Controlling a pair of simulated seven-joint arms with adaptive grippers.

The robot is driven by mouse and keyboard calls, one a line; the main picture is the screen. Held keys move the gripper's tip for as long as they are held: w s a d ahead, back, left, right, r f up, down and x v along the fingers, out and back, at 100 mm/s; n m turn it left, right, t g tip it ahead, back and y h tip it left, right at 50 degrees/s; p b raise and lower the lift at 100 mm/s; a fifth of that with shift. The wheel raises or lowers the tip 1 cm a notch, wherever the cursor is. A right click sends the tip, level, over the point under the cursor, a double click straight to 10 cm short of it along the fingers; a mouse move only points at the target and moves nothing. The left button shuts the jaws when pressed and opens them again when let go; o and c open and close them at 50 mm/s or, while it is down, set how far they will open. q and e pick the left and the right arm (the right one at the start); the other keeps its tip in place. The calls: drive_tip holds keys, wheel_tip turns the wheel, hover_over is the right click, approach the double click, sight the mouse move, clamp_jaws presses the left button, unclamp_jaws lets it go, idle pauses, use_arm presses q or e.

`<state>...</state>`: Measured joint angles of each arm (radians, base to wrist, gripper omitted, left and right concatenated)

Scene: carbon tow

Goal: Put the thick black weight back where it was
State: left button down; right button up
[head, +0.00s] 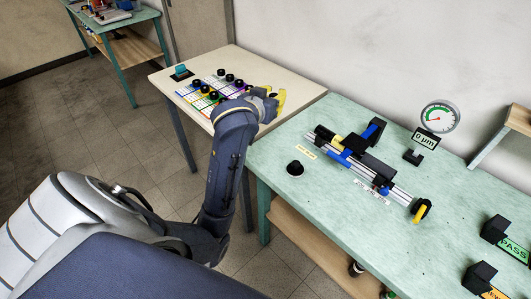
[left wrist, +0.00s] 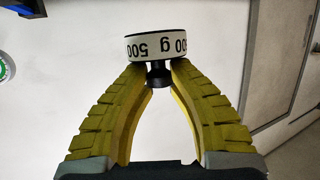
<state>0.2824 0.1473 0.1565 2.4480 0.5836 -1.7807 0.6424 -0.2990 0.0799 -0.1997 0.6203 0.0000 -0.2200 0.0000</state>
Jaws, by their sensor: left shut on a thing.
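My left gripper (head: 279,99) is over the right end of the cream table in the head view. In the left wrist view the yellow fingers (left wrist: 158,75) are shut on the neck of a round black weight (left wrist: 157,33) with a white band marked 500 g. The weight sits at the fingertips against a plain pale background. In the head view the gripper and arm hide it. Several black weights (head: 228,78) stand on coloured cards on the cream table. Another black weight (head: 295,168) stands alone on the green table. My right gripper does not show.
The cream table (head: 290,76) adjoins the green table (head: 270,150). A rail fixture (head: 355,158) with blue parts lies on the green table, with a dial gauge (head: 438,117) behind. Black blocks (head: 495,228) with PASS and other signs stand at the right. A teal block (head: 181,71) sits at the cream table's left end.

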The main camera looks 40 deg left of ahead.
use_arm(q)
wheel_tip(320, 180, down, 19)
drive_tip(key=shift+f, duration=0.15)
idle(0.8)
drive_tip(key=c, duration=1.7)
unclamp_jaws()
drive_tip(key=shift+f, duration=0.2)
drive_tip(key=o, duration=0.4)
drive_tip(key=shift+o, duration=0.2)
drive_tip(key=shift+r, duration=0.2)
drive_tip(key=v, duration=1.2)
